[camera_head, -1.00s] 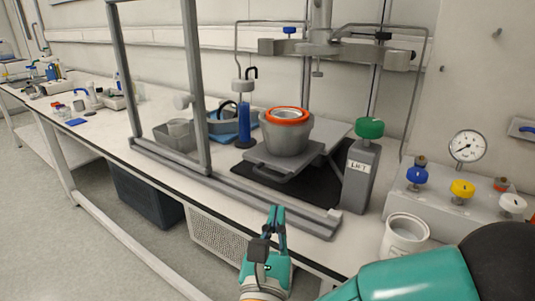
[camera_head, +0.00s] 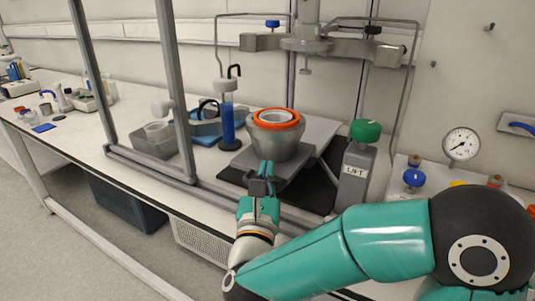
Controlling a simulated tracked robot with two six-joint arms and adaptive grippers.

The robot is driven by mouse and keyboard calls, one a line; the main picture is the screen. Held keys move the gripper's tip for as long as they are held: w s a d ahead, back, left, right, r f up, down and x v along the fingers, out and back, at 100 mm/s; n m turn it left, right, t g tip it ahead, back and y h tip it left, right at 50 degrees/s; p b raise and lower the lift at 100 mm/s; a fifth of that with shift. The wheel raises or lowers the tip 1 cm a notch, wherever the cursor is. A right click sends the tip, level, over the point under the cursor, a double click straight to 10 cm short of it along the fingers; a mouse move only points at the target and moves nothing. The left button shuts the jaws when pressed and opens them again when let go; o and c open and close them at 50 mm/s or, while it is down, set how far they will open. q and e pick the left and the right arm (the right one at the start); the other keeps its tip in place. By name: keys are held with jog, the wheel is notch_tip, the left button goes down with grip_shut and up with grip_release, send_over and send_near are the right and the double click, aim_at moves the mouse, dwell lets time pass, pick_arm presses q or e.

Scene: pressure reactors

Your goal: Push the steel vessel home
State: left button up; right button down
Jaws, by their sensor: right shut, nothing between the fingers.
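The steel vessel (camera_head: 287,140) is a grey pot with an orange ring around its top opening. It stands upright on a grey sliding plate (camera_head: 318,133) under the raised reactor head (camera_head: 303,44). My right gripper (camera_head: 266,172) is shut and empty. Its fingertips are right in front of the vessel and plate, at the plate's near edge; I cannot tell whether they touch. The gripper hides part of the plate's front. My left gripper is not in view.
A lift block with a green knob (camera_head: 365,131) stands right of the plate. A grey frame post (camera_head: 171,88) rises at left. A blue cylinder (camera_head: 228,122) stands left of the vessel. A valve panel with a gauge (camera_head: 461,144) is at right.

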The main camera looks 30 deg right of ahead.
aim_at(269, 150)
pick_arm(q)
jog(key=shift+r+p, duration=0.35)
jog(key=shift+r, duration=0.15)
pick_arm(e)
jog(key=shift+x, duration=2.05)
